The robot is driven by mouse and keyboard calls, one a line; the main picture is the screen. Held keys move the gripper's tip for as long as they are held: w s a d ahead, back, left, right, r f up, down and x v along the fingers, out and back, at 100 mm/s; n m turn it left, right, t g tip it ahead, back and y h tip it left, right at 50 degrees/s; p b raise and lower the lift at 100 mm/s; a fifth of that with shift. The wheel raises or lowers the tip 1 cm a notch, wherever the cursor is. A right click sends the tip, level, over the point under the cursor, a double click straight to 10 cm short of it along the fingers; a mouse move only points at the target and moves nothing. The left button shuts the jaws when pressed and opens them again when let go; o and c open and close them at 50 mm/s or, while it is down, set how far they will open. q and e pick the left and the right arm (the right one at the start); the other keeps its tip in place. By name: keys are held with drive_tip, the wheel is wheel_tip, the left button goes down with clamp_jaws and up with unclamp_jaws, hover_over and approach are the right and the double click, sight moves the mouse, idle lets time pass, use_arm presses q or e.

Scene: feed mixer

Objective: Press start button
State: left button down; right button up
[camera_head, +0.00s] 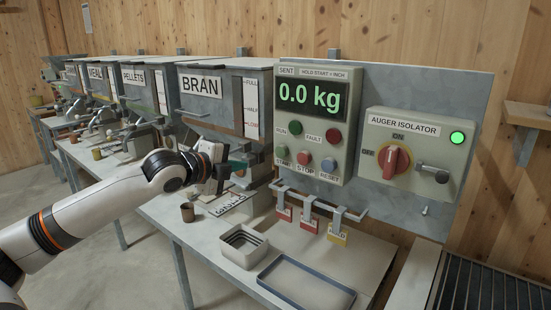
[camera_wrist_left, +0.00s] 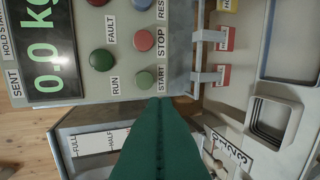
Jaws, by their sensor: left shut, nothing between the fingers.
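The green START button (camera_head: 282,150) is at the lower left of the grey control panel (camera_head: 283,100). It also shows in the left wrist view (camera_wrist_left: 145,80), uncovered, just beyond my fingertips. My left gripper (camera_head: 246,163) is shut and empty, to the left of the button and slightly lower in the head view. Its green fingers (camera_wrist_left: 160,103) point at the START label in the wrist view. A gap shows between fingers and button in the head view. The display (camera_head: 311,97) reads 0.0 kg. My right gripper is not in view.
The red STOP button (camera_head: 305,158) and blue RESET button (camera_head: 328,164) sit right of START. RUN (camera_head: 295,127) and FAULT (camera_head: 333,136) lamps are above. Tags (camera_head: 309,219) hang from hooks below. The auger isolator (camera_head: 412,143) has a lit green lamp. The BRAN bin (camera_head: 215,107) is at left.

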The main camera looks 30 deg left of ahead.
use_arm(q)
drive_tip(key=p, duration=0.6)
approach(284, 159)
drive_tip(key=w, duration=0.3)
drive_tip(key=shift+w+d+f, duration=0.15)
drive_tip(key=shift+w+f, duration=0.4)
drive_tip(key=shift+w, duration=0.1)
